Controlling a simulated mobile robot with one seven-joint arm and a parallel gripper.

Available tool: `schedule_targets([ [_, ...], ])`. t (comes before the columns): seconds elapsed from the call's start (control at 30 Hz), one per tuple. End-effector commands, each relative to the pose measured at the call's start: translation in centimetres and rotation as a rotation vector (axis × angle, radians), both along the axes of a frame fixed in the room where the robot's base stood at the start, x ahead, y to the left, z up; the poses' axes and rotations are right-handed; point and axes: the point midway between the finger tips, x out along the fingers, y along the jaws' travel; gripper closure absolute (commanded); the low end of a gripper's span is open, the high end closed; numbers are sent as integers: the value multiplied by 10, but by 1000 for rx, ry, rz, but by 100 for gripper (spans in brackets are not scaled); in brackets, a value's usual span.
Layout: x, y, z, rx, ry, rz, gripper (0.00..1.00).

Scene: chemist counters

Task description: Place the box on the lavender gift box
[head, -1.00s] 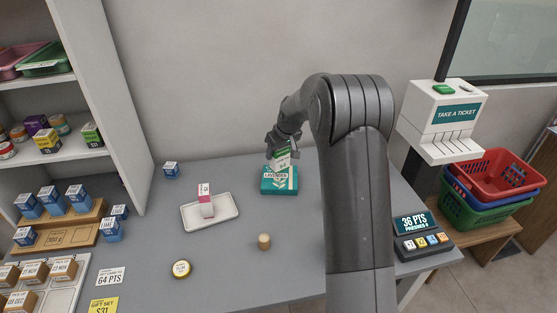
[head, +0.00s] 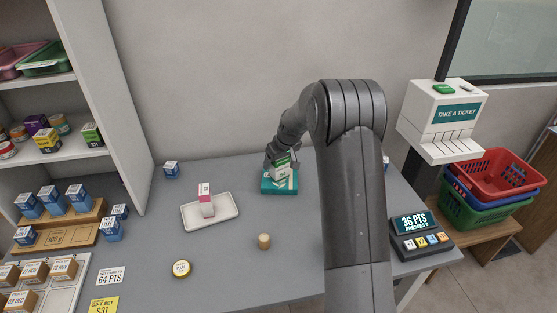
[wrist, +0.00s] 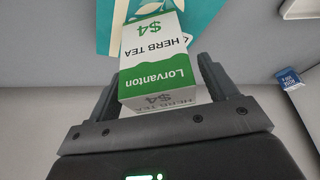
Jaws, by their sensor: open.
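The teal lavender gift box (head: 280,187) lies flat on the grey counter, left of my arm in the head view. A green and white herb tea box (head: 281,166) stands over it, between the fingers of my gripper (head: 279,158). In the wrist view the herb tea box (wrist: 155,62) sits between the two dark fingers of my open gripper (wrist: 160,85), with a gap on at least the right side. The teal box (wrist: 200,20) shows behind it. The herb tea box looks to be at the teal box's top; contact is hidden.
A white tray (head: 227,216) with a pink and white box (head: 205,200) lies to the left. A small blue box (head: 171,170) stands near the wall. A points display (head: 416,225) is at right.

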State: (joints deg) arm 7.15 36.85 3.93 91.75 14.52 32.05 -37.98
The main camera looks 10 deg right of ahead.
Motion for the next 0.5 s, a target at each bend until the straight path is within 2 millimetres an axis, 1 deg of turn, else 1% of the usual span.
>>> schedule_targets([
  [0.17,0,0,0,0,0,0,22],
  [0.27,0,0,5,0,-1,1,22],
  [0.37,-4,-2,15,0,-1,0,22],
  [0.5,-13,-6,39,1,-3,-1,22],
])
